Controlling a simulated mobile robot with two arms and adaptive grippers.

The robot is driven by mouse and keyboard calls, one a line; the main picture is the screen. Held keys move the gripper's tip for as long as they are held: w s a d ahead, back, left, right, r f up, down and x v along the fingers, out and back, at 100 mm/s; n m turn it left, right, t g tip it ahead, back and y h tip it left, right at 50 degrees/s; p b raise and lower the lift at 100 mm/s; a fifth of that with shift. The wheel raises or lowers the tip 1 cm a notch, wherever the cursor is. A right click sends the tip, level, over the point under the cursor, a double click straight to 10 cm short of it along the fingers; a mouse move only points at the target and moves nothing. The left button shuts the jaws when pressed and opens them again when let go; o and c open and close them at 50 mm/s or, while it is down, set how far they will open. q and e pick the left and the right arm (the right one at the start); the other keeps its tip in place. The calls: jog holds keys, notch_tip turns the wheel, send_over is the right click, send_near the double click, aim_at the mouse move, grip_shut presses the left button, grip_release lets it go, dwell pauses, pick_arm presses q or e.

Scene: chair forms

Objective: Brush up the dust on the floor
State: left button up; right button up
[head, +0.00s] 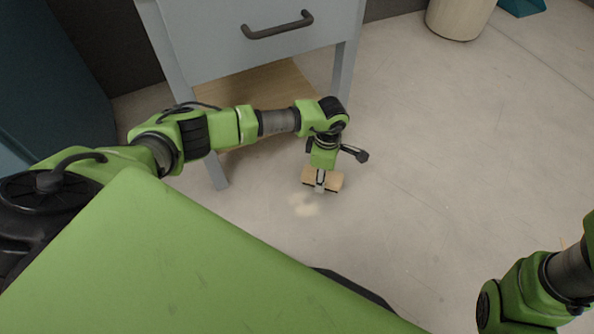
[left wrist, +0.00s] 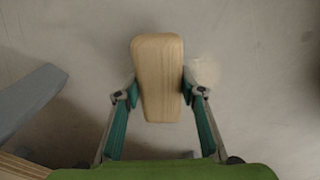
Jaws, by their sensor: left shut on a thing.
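A wooden brush (head: 335,180) is in my left gripper (head: 320,182), low over the floor. In the left wrist view the brush's wooden back (left wrist: 158,60) shows between the two fingers, which are shut on its sides. Its bristles are hidden, and I cannot tell whether it touches the floor. A pale beige patch of dust (head: 304,206) lies on the grey floor just beside the brush, to its lower left. The dust also shows faintly right of the brush in the left wrist view (left wrist: 206,70). Part of my right arm shows at the lower right; its gripper is out of view.
A grey cabinet (head: 190,50) with a dark drawer handle stands behind my left arm. Its front leg (head: 216,172) is left of the dust. A beige bin (head: 455,22) and part of a teal object (head: 522,6) are at the top right. The floor on the right is clear.

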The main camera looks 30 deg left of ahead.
pick_arm(q)
notch_tip(320, 180, up, 4)
jog(key=shift+w+a+f+p, duration=0.1)
jog(key=shift+f+p, duration=0.1)
jog(key=shift+p, duration=1)
jog(key=shift+r+p, duration=0.3)
jog(key=shift+r, duration=0.15)
